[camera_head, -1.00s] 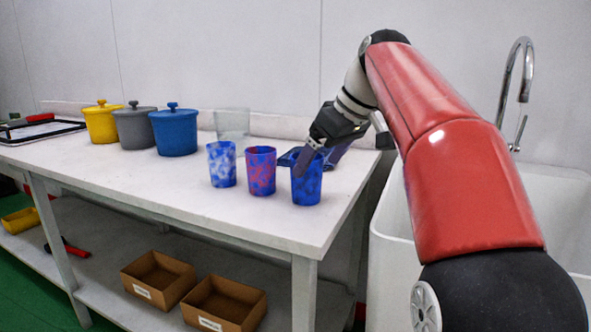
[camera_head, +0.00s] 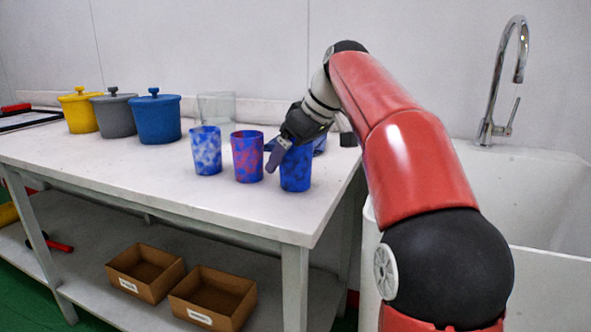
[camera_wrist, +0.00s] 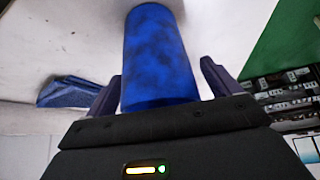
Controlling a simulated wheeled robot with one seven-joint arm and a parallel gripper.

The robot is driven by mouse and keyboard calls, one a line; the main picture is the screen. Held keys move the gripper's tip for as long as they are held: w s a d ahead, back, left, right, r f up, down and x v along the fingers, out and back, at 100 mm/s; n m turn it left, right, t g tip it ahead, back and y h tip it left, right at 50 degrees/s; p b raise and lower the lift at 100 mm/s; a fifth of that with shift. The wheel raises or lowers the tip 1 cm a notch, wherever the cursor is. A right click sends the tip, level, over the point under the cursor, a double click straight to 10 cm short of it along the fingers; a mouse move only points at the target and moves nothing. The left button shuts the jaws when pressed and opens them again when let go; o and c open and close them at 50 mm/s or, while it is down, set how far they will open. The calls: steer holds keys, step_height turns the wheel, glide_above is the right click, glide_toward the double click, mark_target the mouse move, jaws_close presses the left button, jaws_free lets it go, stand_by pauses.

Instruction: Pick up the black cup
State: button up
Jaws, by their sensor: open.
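The cup with black patches (camera_head: 296,173) is blue with dark blotches and stands upright at the right end of a row of three cups on the table. It also shows in the wrist view (camera_wrist: 158,60), between my two fingers. My gripper (camera_head: 285,158) is open around this cup, one finger at its left side in the head view; the other finger is mostly hidden there. In the wrist view my gripper (camera_wrist: 160,82) has one finger on each side of the cup, with a gap visible at the right finger.
A blue-and-red cup (camera_head: 247,158) stands close to the left, beside a blue-and-white cup (camera_head: 206,152). A clear container (camera_head: 216,108) and yellow, grey and blue lidded pots (camera_head: 158,120) stand farther back. A dark blue item (camera_wrist: 70,92) lies behind the cup. A sink is at right.

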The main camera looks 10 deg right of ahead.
steer(key=c, duration=1.1)
steer(key=shift+o, duration=0.2)
steer(key=shift+r, duration=0.1)
step_height(320, 180, up, 10)
steer(key=p, duration=0.3)
